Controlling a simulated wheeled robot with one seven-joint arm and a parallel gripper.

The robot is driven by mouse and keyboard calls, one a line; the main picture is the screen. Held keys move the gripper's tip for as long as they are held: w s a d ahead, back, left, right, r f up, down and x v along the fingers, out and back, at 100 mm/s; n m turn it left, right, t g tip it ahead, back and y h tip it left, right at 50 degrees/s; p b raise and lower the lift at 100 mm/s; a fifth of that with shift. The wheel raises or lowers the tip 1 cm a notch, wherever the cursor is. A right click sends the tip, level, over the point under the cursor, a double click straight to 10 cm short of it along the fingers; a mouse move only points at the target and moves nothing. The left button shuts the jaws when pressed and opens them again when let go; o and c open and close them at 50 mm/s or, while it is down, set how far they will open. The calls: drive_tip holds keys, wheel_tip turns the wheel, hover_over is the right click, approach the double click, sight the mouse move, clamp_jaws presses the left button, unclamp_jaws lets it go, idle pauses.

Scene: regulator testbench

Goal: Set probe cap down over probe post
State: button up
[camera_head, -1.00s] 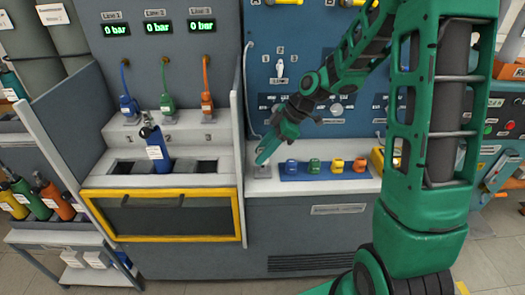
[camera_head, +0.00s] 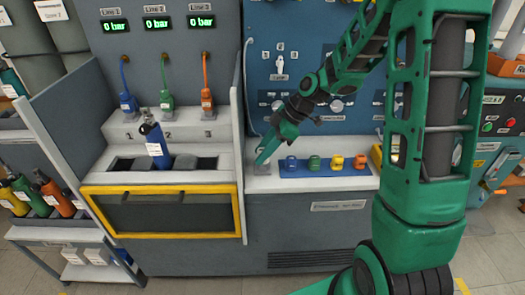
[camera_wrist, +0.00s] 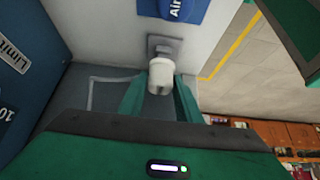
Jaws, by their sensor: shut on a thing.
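My gripper (camera_wrist: 160,96) is shut on the white cylindrical probe cap (camera_wrist: 161,74), which sits between the two green fingers in the wrist view. A grey square base (camera_wrist: 165,44), apparently that of the probe post, shows just beyond the cap. The post itself is hidden, and I cannot tell whether the cap touches it or is around it. In the head view my gripper (camera_head: 263,157) points down at the left end of the light bench ledge, and the cap is too small to make out there.
A blue tray (camera_head: 300,172) with several coloured caps lies right of my gripper. Left of it stand a grey divider wall (camera_head: 238,150) and a yellow-framed cabinet (camera_head: 160,237) with a blue cylinder (camera_head: 158,147) in a slot. The blue panel (camera_head: 300,60) rises behind.

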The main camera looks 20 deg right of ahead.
drive_tip(key=shift+f, duration=0.7)
idle(0.3)
drive_tip(key=o, duration=1.3)
drive_tip(key=shift+c, duration=0.2)
drive_tip(key=v, duration=1)
drive_tip(key=shift+d+r, duration=0.2)
drive_tip(key=shift+r, duration=0.05)
drive_tip(key=s+d+r+m+g+h, duration=0.1)
drive_tip(key=s+d+m+h, duration=0.2)
drive_tip(key=s+d+m, duration=0.3)
drive_tip(key=s+d+r+m+g+h, duration=0.1)
drive_tip(key=s+d+m+h, duration=0.2)
drive_tip(key=s+m, duration=1.1)
drive_tip(key=s+d, duration=0.3)
drive_tip(key=s, duration=0.6)
drive_tip(key=shift+s+m, duration=0.25)
drive_tip(key=shift+m, duration=0.15)
